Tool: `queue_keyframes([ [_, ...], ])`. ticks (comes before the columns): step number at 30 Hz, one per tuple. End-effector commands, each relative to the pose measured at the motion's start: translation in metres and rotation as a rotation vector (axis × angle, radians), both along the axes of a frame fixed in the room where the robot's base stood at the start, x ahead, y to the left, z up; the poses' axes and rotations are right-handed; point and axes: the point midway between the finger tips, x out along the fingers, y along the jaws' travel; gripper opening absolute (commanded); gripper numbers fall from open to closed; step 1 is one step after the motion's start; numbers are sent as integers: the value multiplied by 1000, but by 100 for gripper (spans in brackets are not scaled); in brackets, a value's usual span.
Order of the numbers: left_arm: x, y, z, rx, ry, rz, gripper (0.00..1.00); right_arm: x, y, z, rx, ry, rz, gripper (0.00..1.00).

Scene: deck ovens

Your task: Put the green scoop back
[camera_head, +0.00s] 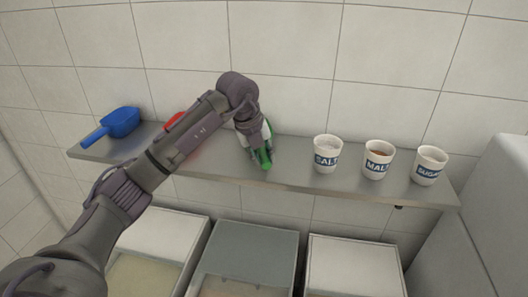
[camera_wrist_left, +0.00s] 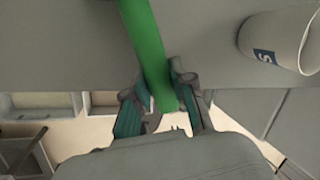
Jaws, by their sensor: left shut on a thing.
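The green scoop (camera_head: 264,158) is at the middle of the metal shelf (camera_head: 290,165), mostly hidden behind my left gripper in the head view. My left gripper (camera_head: 262,150) is shut on the scoop's handle. In the left wrist view the green handle (camera_wrist_left: 150,50) runs between the two fingers (camera_wrist_left: 160,103), over the shelf's front edge. I cannot tell whether the scoop rests on the shelf. My right gripper is in neither view.
A blue scoop (camera_head: 121,121) lies at the shelf's left end. A red scoop (camera_head: 174,121) is partly behind my left arm. Cups marked salt (camera_head: 327,154), malt (camera_head: 378,160) and sugar (camera_head: 429,166) stand to the right. Bins (camera_head: 245,245) stand below the shelf.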

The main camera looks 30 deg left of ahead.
Motion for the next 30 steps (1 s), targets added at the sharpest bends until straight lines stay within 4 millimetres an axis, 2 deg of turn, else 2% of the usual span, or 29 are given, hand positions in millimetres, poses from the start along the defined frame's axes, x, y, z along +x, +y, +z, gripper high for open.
queue_keyframes([
  [1, 2, 1, 2, -1, -4, 2, 0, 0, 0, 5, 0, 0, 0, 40],
  [7, 3, 1, 0, 1, -8, 3, 0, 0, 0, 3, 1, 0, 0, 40],
  [8, 3, 1, -1, 0, -7, 2, 29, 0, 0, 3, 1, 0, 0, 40],
  [12, 2, 1, -1, 0, -6, 2, 49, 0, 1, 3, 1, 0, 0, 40],
  [23, 1, 2, 4, 0, -6, 2, 49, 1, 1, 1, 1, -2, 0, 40],
  [26, -2, 4, 15, 0, -10, 3, 49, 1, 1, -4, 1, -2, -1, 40],
  [30, -9, 9, 43, 0, -12, 2, 49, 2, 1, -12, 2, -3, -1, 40],
])
